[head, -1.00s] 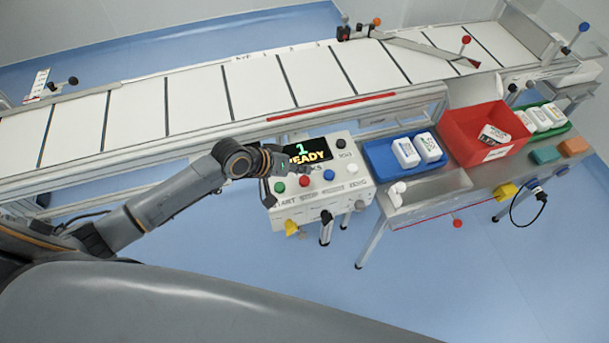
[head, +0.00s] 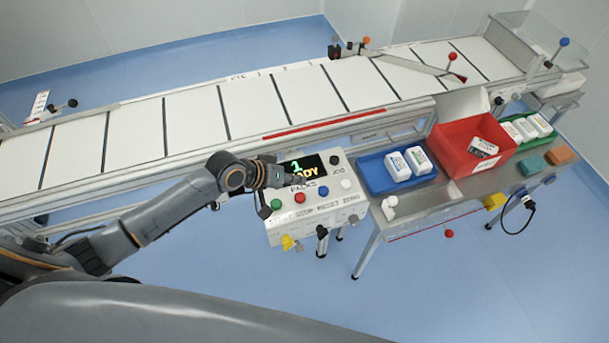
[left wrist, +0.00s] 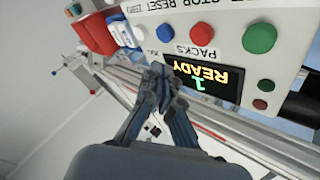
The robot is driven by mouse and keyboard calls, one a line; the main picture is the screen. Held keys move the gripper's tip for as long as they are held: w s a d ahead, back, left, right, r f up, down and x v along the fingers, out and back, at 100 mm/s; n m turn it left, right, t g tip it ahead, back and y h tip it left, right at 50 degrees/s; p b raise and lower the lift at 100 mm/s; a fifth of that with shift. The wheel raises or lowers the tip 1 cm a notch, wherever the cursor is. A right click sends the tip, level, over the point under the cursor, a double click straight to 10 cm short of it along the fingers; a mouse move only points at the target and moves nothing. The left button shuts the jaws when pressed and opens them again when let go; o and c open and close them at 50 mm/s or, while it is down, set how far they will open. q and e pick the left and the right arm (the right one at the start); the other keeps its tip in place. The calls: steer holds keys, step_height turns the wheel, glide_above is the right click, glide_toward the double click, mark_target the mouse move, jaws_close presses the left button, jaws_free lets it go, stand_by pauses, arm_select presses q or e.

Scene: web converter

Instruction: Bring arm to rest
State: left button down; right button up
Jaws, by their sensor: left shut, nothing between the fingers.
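My left arm (head: 165,213) reaches in from the left in the head view. Its gripper (head: 292,177) is in front of the control panel's display, covering part of the text. In the left wrist view the gripper (left wrist: 158,78) is shut with nothing between its fingers. The control panel (head: 335,205) is a white box with green, red, blue and white buttons. Its display (left wrist: 202,83) reads "1 READY" in the left wrist view. Whether the fingertips touch the panel I cannot tell. My right gripper is not in view.
A conveyor (head: 190,122) with white panels runs behind the control panel. To the right, a metal table (head: 440,195) carries a blue tray (head: 376,178), a red bin (head: 452,151) and a green tray (head: 547,136) with white packs. Blue floor (head: 260,300) is free in front.

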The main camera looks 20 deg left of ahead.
arm_select(q)
steer(key=s+d+m+g+y, duration=0.1)
steer(key=s+d+m, duration=0.25)
steer(key=s, duration=0.75)
steer(key=s+a+r+n+g+y, duration=0.1)
steer(key=s+a+y, duration=0.25)
steer(key=s, duration=0.35)
steer(key=s+a+r+g+y, duration=0.1)
steer(key=s+a+r+y, duration=0.1)
steer(key=s+a, duration=0.35)
steer(key=s+f+g+b, duration=0.1)
steer(key=s+f+b, duration=0.1)
steer(key=f, duration=1.5)
steer(key=s+f+b, duration=0.2)
steer(key=f, duration=1.4)
steer(key=s+a+f+g+b, duration=0.1)
steer(key=s+a+f+b, duration=0.1)
steer(key=s+f, duration=1.3)
steer(key=shift+a+f+g+b, duration=0.2)
steer(key=shift+f+g+b, duration=0.1)
steer(key=shift+f+b, duration=0.45)
